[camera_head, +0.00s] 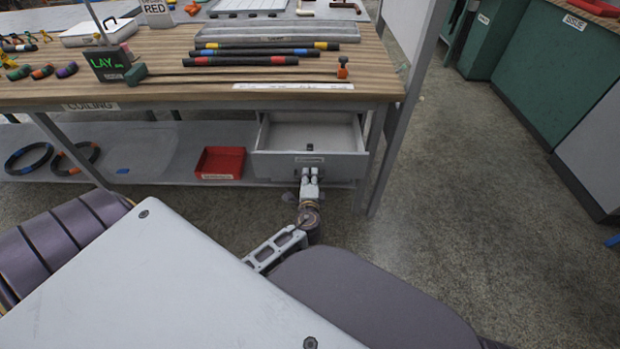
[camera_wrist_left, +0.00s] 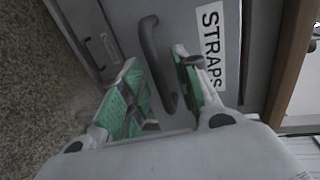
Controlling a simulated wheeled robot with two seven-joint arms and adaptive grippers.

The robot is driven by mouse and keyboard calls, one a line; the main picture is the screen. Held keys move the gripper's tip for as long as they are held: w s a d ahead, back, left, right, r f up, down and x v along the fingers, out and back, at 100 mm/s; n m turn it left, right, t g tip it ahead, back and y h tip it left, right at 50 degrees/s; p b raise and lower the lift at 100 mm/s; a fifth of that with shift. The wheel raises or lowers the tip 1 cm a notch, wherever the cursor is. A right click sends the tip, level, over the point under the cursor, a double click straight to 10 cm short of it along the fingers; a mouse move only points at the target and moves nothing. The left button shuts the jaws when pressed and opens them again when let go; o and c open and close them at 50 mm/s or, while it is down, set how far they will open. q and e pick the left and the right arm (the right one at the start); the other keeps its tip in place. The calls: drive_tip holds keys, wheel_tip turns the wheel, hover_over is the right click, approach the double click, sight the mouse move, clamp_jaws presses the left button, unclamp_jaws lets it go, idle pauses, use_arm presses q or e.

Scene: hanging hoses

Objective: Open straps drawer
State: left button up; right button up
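The straps drawer (camera_head: 309,164) is a light grey drawer under the right end of the wooden bench. It stands pulled out, and its visible inside looks empty. Its front shows in the left wrist view with a white STRAPS label (camera_wrist_left: 212,48) and a dark bar handle (camera_wrist_left: 150,45). My left gripper (camera_head: 310,174) is at the drawer front, below its small label. In the left wrist view its green-padded fingers (camera_wrist_left: 160,82) stand apart on either side of the handle, with a gap showing. My right gripper is in neither view.
A red bin (camera_head: 219,163) and dark hose coils (camera_head: 28,158) sit on the lower shelf, left of the drawer. A bench leg (camera_head: 385,150) stands close on the right. The floor (camera_head: 450,200) to the right is clear. Another dark handle (camera_wrist_left: 92,55) shows beside the drawer front.

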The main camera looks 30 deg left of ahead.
use_arm(q)
drive_tip(key=v, duration=0.6)
drive_tip(key=shift+s+d, duration=0.25)
drive_tip(key=shift+s, duration=0.1)
drive_tip(key=shift+r, duration=0.1)
idle(0.4)
